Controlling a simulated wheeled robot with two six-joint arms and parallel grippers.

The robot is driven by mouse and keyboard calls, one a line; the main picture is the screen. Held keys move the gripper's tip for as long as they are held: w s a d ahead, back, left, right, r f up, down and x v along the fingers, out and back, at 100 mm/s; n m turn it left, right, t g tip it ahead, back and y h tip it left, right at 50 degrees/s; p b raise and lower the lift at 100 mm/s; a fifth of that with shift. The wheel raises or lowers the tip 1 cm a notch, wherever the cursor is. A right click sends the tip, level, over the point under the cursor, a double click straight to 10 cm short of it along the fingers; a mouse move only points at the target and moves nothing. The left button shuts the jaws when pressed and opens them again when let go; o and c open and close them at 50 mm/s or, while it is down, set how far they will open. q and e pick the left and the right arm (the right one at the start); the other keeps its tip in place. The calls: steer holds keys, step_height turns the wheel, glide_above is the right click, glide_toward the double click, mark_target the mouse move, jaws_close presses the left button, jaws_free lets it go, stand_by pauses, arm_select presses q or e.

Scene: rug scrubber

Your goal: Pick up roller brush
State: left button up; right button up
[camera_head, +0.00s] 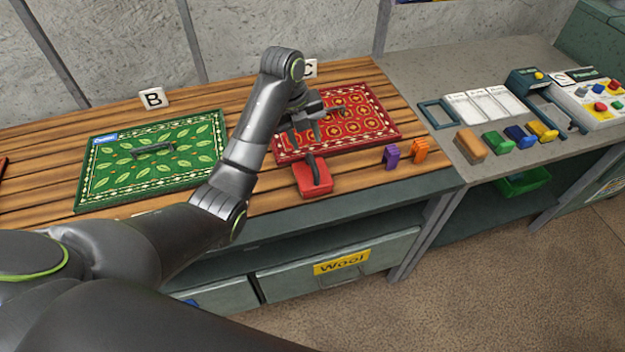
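A red block-shaped tool with a dark upright handle (314,180) stands at the front edge of the wooden table, just in front of the red rug. It may be the roller brush, but I cannot tell for sure. My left gripper (306,134) points down over the red rug (372,121), just behind and above the red tool. Its fingers look apart, with nothing seen between them. My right gripper is out of view.
A green leaf-patterned rug (112,180) with a dark handle-like item (153,150) on it lies left. Purple (391,157) and orange (419,151) clips stand right of the red tool. Several coloured brushes, cards and a button panel (601,98) occupy the grey counter (437,78).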

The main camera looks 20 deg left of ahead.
mark_target(311, 159)
arm_select(q)
steer(key=shift+w+d+f+b, duration=0.1)
steer(key=shift+d+f+b, duration=0.05)
steer(key=shift+f+b, duration=0.6)
steer(key=shift+w+d+f+b, duration=0.1)
steer(key=shift+f+b, duration=0.55)
steer(key=shift+f, duration=0.15)
steer(key=shift+w+d+f+b, duration=0.1)
steer(key=shift+d+f+b, duration=0.05)
steer(key=shift+f+b, duration=0.6)
steer(key=shift+f+p, duration=0.2)
steer(key=shift+p, duration=0.1)
steer(key=f, duration=0.1)
steer(key=f+p, duration=0.1)
steer(key=f, duration=0.1)
steer(key=shift+d+f, duration=0.3)
steer(key=shift+w+f, duration=0.15)
steer(key=shift+f, duration=0.4)
steer(key=shift+r, duration=0.1)
jaws_close()
